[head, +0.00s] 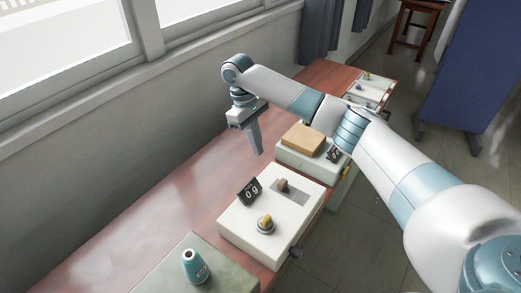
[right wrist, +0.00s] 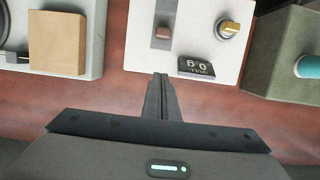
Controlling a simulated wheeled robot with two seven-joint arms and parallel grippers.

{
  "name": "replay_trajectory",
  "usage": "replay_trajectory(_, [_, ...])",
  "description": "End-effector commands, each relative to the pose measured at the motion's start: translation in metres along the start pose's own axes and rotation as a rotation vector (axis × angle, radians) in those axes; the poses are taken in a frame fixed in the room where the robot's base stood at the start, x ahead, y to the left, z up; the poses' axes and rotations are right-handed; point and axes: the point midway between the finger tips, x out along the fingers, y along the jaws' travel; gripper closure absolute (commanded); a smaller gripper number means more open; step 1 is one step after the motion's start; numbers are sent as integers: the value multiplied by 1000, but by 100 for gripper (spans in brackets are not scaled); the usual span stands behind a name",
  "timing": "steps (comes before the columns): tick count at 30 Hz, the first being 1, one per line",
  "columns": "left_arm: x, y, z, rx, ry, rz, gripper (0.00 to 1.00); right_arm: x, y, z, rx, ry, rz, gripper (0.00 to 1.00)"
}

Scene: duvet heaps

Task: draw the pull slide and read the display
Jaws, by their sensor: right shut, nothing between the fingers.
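The white box (head: 245,232) stands on the reddish bench. The pull slide, a small brown block (head: 283,185) on a grey plate, is on its top; it also shows in the right wrist view (right wrist: 163,32). A small black display (head: 249,191) on the box's top reads "0 g"; in the right wrist view it is upside down (right wrist: 196,66). A yellow-topped knob (head: 266,225) is near the front. My right gripper (head: 257,152) is shut and empty, pointing down over the bench behind the box, apart from the slide. My left gripper is out of view.
A pale box with a tan block (head: 303,140) stands beyond the white box, and another box (head: 370,88) farther off. A grey-green box (head: 205,277) with a teal weight (head: 196,266) is nearer. The bench (head: 165,205) is clear along the wall. A blue screen (head: 478,75) stands right.

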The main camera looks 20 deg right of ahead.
Motion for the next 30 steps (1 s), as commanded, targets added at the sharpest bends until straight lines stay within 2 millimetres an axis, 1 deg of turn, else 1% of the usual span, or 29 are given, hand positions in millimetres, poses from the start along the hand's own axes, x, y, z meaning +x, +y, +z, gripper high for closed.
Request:
replay_trajectory(8, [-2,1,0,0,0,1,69,40,-1,1,0,-2,-3,100])
replay_trajectory(10, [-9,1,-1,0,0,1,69,49,0,2,1,-4,-1,100])
replay_trajectory(17, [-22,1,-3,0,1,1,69,89,0,2,0,-3,0,100])
replay_trajectory(18, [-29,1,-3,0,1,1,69,87,1,11,0,-1,1,100])
replay_trajectory(22, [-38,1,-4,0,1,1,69,92,0,26,-1,-2,1,100])
replay_trajectory(25, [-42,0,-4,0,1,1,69,94,0,34,-1,-1,1,100])
replay_trajectory(30, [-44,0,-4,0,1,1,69,98,0,39,0,0,0,100])
